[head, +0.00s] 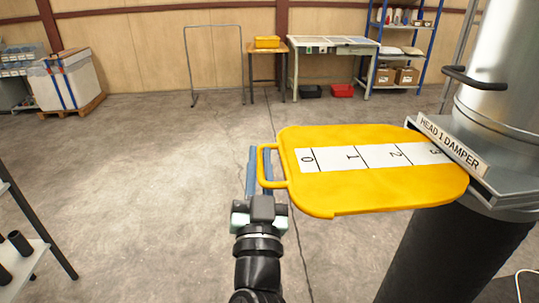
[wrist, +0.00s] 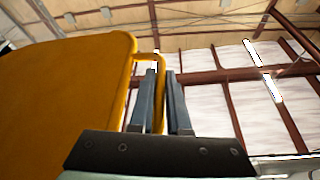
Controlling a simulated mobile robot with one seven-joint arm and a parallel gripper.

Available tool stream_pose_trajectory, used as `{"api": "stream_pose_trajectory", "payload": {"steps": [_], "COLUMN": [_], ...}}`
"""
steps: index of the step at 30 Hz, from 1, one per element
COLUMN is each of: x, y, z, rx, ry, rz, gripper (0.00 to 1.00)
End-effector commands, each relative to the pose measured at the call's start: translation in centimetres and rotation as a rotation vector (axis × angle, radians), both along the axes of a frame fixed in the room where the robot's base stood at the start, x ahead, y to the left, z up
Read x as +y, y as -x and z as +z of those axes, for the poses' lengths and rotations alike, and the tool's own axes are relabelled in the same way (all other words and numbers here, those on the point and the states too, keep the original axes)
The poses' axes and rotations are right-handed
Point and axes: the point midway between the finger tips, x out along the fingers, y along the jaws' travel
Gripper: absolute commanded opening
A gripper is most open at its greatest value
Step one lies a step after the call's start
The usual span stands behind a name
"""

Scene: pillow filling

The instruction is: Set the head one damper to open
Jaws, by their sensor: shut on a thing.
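The head 1 damper is a yellow slide plate (head: 390,190) sticking out to the left from a grey slot housing (head: 500,190) labelled "HEAD 1 DAMPER". A white scale strip on it shows 0, 1, 2 and 3, with 3 beside the housing. Its yellow loop handle (head: 267,166) is at the plate's left end. My gripper (head: 264,172) reaches up from below with its blue-grey fingers on either side of the handle's bar, shut on it. In the wrist view the plate (wrist: 65,90) fills the left, and the handle (wrist: 161,75) passes between the fingers (wrist: 166,100).
A metal duct (head: 500,60) with a black handle rises above the housing, over a dark column (head: 450,255). A shelf (head: 20,260) with black cylinders stands at lower left. A bench (head: 330,50) and blue rack stand far back. The floor left of the plate is clear.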

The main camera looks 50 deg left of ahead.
Motion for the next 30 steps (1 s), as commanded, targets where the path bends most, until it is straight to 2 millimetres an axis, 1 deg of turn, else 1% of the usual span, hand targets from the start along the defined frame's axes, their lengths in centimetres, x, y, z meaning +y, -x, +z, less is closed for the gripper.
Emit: {"api": "stream_pose_trajectory", "payload": {"steps": [1, 6, 7, 11, 18, 22, 26, 30], "x": [0.4, 0.5, 0.5, 0.4, 0.2, -0.2, -1.4, -3.4], "y": [0.4, 0.4, 0.4, 0.3, 0.2, 0.5, 1.5, 3.4], "z": [-0.2, -0.3, -0.3, -0.2, -0.2, -0.5, -1.5, -2.9], "rx": [0.003, 0.004, 0.004, 0.003, 0.002, 0.002, 0.003, 0.003], "ry": [0.004, 0.005, 0.005, 0.005, 0.002, 0.001, 0.001, 0.001], "rz": [0.012, 0.014, 0.015, 0.012, 0.007, 0.006, 0.004, 0.005], "gripper": [0.0, 0.0, 0.2, 0.44, 0.45, 0.45, 0.45, 0.45]}}
